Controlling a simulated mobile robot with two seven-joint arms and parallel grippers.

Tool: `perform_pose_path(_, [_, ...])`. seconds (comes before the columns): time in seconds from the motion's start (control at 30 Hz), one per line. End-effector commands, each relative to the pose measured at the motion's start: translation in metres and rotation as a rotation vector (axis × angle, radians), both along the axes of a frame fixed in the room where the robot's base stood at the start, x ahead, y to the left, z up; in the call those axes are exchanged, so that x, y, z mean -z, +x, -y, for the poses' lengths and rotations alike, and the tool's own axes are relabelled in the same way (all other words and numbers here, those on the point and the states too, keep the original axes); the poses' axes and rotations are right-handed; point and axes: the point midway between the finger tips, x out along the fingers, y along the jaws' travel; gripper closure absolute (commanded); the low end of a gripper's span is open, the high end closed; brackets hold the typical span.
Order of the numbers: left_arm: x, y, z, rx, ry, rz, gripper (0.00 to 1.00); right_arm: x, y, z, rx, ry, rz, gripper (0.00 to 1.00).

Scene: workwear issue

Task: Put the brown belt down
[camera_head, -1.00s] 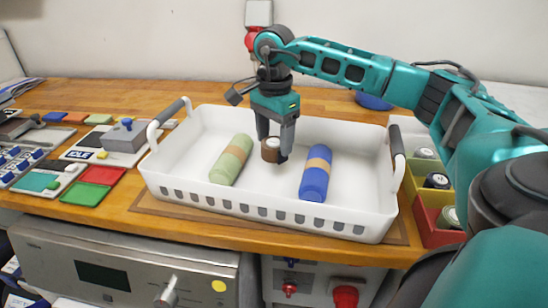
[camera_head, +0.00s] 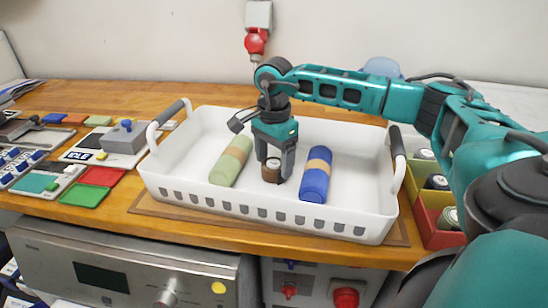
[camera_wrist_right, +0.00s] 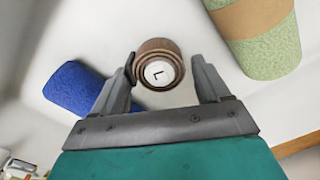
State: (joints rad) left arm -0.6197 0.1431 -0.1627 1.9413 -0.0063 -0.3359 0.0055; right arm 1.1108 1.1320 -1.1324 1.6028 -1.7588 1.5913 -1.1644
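The brown belt (camera_head: 270,174) is a small upright roll with a white top disc, standing on the floor of the white basket (camera_head: 168,181) between a green roll and a blue roll. My right gripper (camera_head: 274,165) is above it, pointing down, with its fingers on either side of the belt. In the right wrist view the belt (camera_wrist_right: 158,62) shows an "L" on its disc. It lies close against the left fingertip, with a gap to the right one, so the gripper (camera_wrist_right: 166,78) looks open. My left gripper is not in view.
The green roll (camera_head: 231,161) and blue roll (camera_head: 315,176) lie close on either side. The basket has raised handles (camera_head: 397,141). Right of it stands a bin (camera_head: 431,215) with dark rolls; to the left are coloured trays (camera_head: 84,194) and a grey device (camera_head: 124,138).

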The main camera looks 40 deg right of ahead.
Motion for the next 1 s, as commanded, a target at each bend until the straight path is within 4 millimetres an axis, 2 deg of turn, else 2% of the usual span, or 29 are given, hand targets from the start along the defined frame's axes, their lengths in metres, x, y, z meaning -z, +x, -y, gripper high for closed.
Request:
perform_pose_path(0.03, [0.001,-0.001,0.000,-0.001,0.000,-0.003,0.53,0.000,0.000,0.000,0.000,0.000,0.000,0.19])
perform_pose_path(0.13, [0.002,-0.003,0.000,-0.001,0.000,-0.006,0.53,0.000,0.000,0.000,0.000,0.000,0.000,0.10])
perform_pose_path(0.47, [0.000,-0.004,0.000,-0.001,0.000,-0.010,0.53,-0.007,0.000,0.000,0.000,0.000,0.001,0.10])
perform_pose_path(0.57, [0.001,-0.004,0.000,-0.001,0.000,-0.010,0.53,-0.020,0.001,0.000,0.000,0.001,0.003,0.10])
perform_pose_path(0.8, [-0.001,-0.004,0.000,-0.001,0.000,-0.010,0.53,-0.072,0.001,0.000,-0.001,0.001,0.005,0.10])
perform_pose_path(1.0, [-0.002,-0.004,0.000,-0.001,0.000,-0.010,0.53,-0.108,0.001,0.000,-0.001,0.001,0.004,0.10])
